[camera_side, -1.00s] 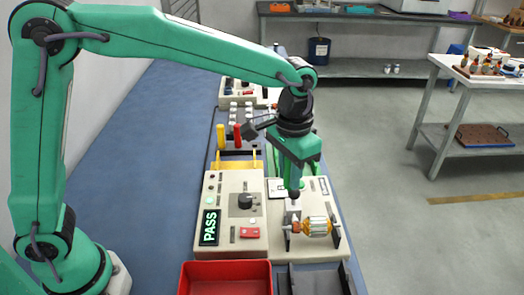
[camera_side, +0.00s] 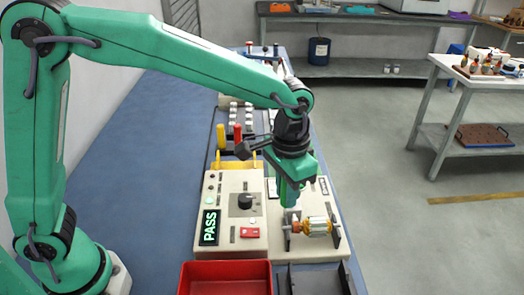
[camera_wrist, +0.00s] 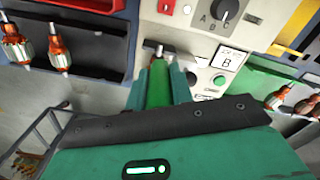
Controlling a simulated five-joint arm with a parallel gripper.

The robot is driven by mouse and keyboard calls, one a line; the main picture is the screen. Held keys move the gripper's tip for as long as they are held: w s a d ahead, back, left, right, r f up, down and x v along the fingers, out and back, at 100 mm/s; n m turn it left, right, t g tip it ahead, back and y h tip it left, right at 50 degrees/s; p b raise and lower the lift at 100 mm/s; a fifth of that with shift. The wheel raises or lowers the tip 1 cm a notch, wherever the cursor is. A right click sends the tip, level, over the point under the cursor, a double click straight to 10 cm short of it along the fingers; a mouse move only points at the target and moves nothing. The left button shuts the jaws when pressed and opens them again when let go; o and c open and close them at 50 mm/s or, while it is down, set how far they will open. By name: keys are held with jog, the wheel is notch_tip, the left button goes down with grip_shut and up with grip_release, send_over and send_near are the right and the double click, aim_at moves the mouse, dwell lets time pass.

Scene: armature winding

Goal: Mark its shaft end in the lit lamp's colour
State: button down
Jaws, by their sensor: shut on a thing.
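In the side view the armature (camera_side: 313,227), with orange windings and a pale core, lies level across its stand on the cream test bench. My gripper (camera_side: 290,190) is just above the armature's left shaft end. In the wrist view my gripper (camera_wrist: 158,88) is shut on a green marker (camera_wrist: 158,82), whose far end is close to a small grey metal part (camera_wrist: 153,46). Whether the marker touches the shaft cannot be told. The tester's display (camera_side: 209,227) shows PASS in green, and a small green lamp (camera_side: 210,199) is above it.
A yellow marker (camera_side: 220,137) and a red marker (camera_side: 237,134) stand behind the tester. A red tray (camera_side: 226,264) and a dark tray (camera_side: 318,280) are at the front. The wrist view shows a green tray (camera_wrist: 257,78) at right with armatures by it.

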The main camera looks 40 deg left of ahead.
jog(key=shift+f, duration=2.8)
jog(key=shift+f, duration=0.5)
dwell(1.0)
jog(key=shift+r, duration=3.1)
